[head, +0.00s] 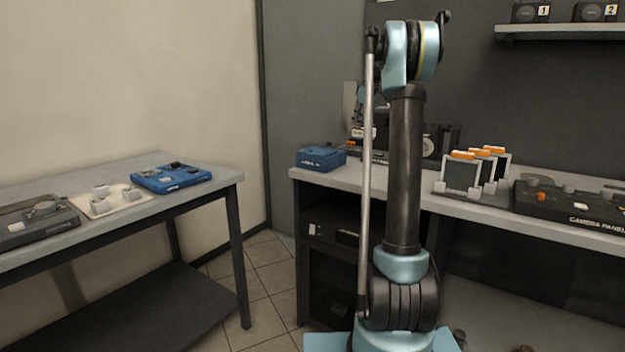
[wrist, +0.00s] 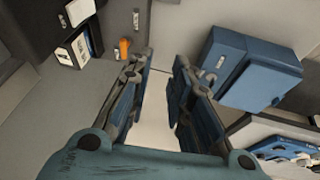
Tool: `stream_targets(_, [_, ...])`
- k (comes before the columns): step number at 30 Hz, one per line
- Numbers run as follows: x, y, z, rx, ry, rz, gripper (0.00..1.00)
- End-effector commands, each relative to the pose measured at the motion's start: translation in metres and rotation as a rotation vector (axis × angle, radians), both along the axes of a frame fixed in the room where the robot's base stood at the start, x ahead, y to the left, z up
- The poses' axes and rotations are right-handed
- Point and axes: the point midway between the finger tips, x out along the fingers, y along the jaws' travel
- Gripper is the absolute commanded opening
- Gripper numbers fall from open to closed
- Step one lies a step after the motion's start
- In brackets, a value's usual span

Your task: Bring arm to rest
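My arm stands upright in the middle of the head view, its upper joint bent over near the top of the picture. My gripper (wrist: 163,66) shows in the wrist view with its two dark fingers apart and a clear gap between them. Nothing is held between the fingers. In the head view the gripper cannot be made out clearly, as my arm blocks much of the area behind it.
A left table (head: 205,192) carries panels, including a blue one (head: 171,178). Behind my arm, a bench (head: 463,212) holds a blue box (head: 320,158), a rack of orange-topped frames (head: 461,176) and a black camera panel (head: 569,205). The tiled floor (head: 262,279) between tables is clear.

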Motion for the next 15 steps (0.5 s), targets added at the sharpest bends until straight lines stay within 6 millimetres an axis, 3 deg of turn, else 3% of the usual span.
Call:
stream_targets(1, [-0.018,0.004,0.001,0.003,0.008,-0.019,0.2])
stream_targets(8, [-0.095,0.018,-0.003,0.017,0.049,-0.117,0.2])
stream_targets(15, [-0.177,0.03,-0.019,0.028,0.088,-0.222,0.2])
